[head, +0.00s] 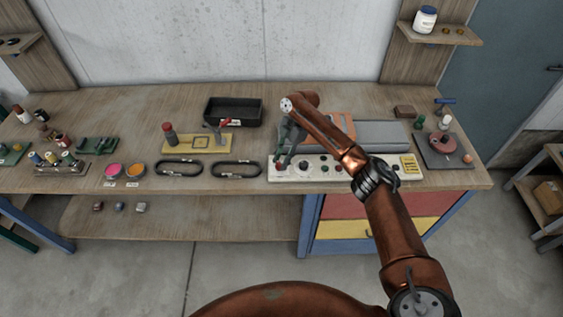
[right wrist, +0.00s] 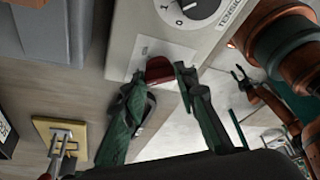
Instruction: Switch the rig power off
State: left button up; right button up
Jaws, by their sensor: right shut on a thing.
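The rig's control panel (head: 342,171) is a pale strip along the front of the workbench, with knobs and a yellow label. In the right wrist view the panel (right wrist: 150,28) carries a red power switch (right wrist: 158,70) on a white plate near its end. My right gripper (head: 281,160) reaches down over the panel's left end. In the right wrist view its dark green fingers (right wrist: 162,92) lie on either side of the red switch and are shut on it. The fingers hide part of the switch, and I cannot read its setting.
A tension dial (right wrist: 190,8) sits beside the switch. Left of the panel lie black oval rings (head: 236,170) and a yellow plate (head: 197,143) with a red-handled tool. A black tray (head: 233,111) stands behind. My right arm covers part of the grey and orange rig.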

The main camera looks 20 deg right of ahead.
dwell(0.3)
jog(key=o, duration=1.2)
jog(key=shift+c, duration=0.2)
jog(key=shift+r, duration=0.15)
jog(key=v, duration=1.1)
jog(key=shift+r, duration=0.35)
jog(key=shift+w+d, duration=0.1)
jog(key=shift+d, duration=0.05)
